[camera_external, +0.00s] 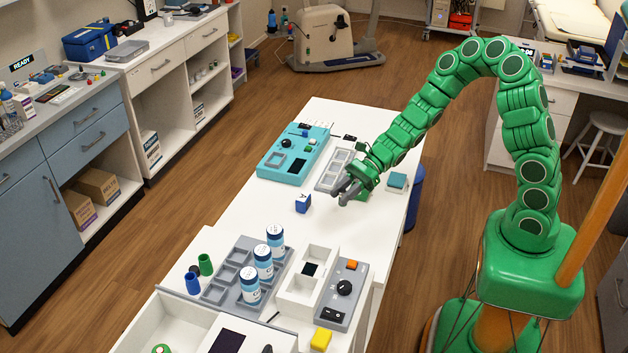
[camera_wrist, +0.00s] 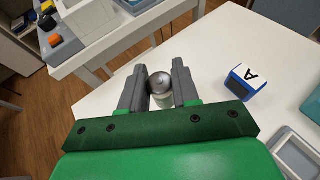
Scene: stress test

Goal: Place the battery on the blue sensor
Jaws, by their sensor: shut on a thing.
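My gripper (camera_external: 347,192) is above the middle of the white table, shut on a small cylinder, the battery. In the wrist view the battery (camera_wrist: 162,90) stands out between the two grey fingers (camera_wrist: 160,92), with a silvery domed end and a pale body. In the external view the fingers hide most or all of it. A small blue block with a white face marked "A" (camera_external: 303,203), which looks like the blue sensor, sits on the table left of my gripper. In the wrist view this blue block (camera_wrist: 246,82) is right of the fingers, apart from them.
A teal panel (camera_external: 279,167) and a grey tray (camera_external: 328,181) lie behind the blue block. A teal-topped block (camera_external: 397,181) is right of my gripper. Nearer are several white-and-blue bottles (camera_external: 264,262) in a grey rack and a control box (camera_external: 343,293). Table around the blue block is clear.

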